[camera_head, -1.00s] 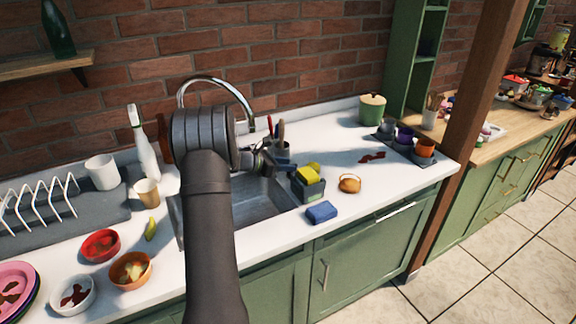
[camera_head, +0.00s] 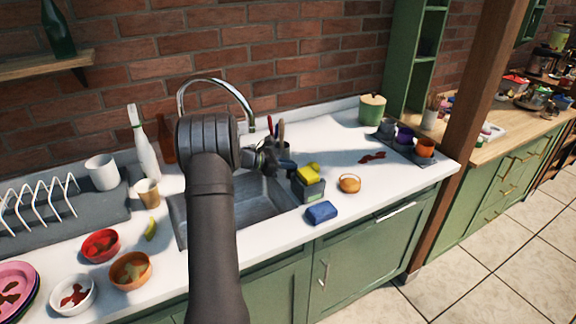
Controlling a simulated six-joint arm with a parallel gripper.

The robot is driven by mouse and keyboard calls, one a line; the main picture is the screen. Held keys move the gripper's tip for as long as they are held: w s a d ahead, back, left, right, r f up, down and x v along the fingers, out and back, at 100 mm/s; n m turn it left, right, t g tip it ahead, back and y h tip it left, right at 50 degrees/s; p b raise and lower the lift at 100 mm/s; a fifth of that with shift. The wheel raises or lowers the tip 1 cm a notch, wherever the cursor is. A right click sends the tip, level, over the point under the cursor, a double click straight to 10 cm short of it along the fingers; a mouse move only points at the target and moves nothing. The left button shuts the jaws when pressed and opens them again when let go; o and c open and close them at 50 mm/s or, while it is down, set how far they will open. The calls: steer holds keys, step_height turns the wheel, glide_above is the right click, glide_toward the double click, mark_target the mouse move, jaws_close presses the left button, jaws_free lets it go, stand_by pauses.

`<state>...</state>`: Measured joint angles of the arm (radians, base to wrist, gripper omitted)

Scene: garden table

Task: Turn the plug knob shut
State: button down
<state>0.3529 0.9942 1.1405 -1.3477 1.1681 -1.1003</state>
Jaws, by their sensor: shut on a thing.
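The grey sink basin (camera_head: 250,210) is set in the white counter, under a curved chrome faucet (camera_head: 216,81). My dark arm crosses in front of the sink and hides its left part. My gripper (camera_head: 270,160) is at the back right of the basin, beside the utensil cup (camera_head: 284,150).
A caddy with a yellow sponge (camera_head: 308,172), a blue sponge (camera_head: 321,212) and a small amber bowl (camera_head: 350,183) stand right of the sink. A white bottle (camera_head: 143,148), a tan cup (camera_head: 147,192) and bowls stand at left. The counter's right middle is mostly clear.

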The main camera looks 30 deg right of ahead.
steer(key=shift+w+m+g+y, duration=0.15)
steer(key=shift+m+g+y, duration=0.15)
steer(key=shift+m+g, duration=0.8)
steer(key=c, duration=1.5)
jaws_free()
steer(key=shift+a, duration=0.1)
steer(key=v, duration=0.7)
steer(key=shift+w+a+r, duration=0.1)
steer(key=shift+a, duration=0.05)
